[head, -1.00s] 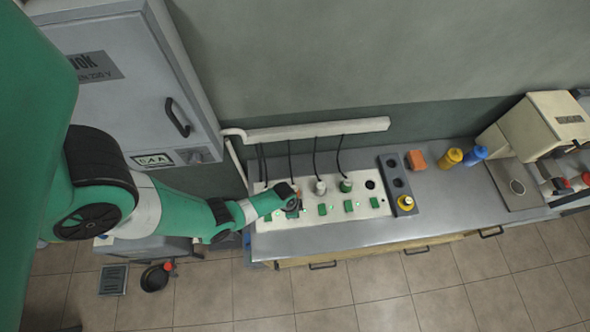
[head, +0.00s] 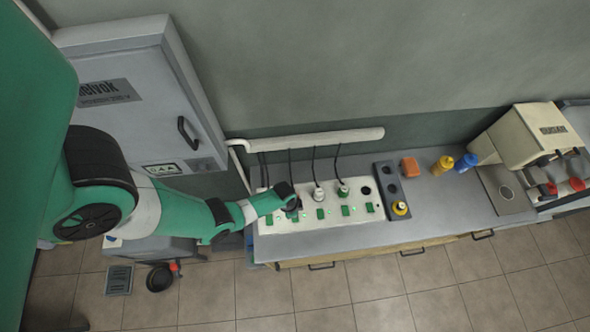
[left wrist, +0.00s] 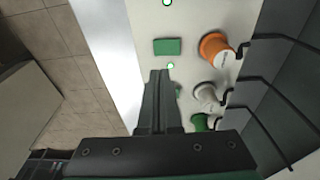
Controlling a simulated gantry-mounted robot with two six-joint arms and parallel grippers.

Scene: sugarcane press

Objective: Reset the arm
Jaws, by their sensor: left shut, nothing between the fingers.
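My left gripper (head: 291,203) is over the left end of the white socket panel (head: 333,222) on the counter. In the left wrist view its fingers (left wrist: 160,76) are shut together and empty, in front of the panel beside a green switch (left wrist: 167,46). An orange plug (left wrist: 214,50), a white plug (left wrist: 207,95) and a green plug (left wrist: 199,123) sit in the panel to the right of the fingers. My right gripper is out of view.
Black cables hang from a wall conduit (head: 320,138) to the plugs. A dark holder block (head: 386,178) with a yellow plug (head: 399,208), an orange block (head: 409,167), two bottles (head: 442,164) and a beige machine (head: 523,136) stand to the right. A grey cabinet (head: 140,90) is at left.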

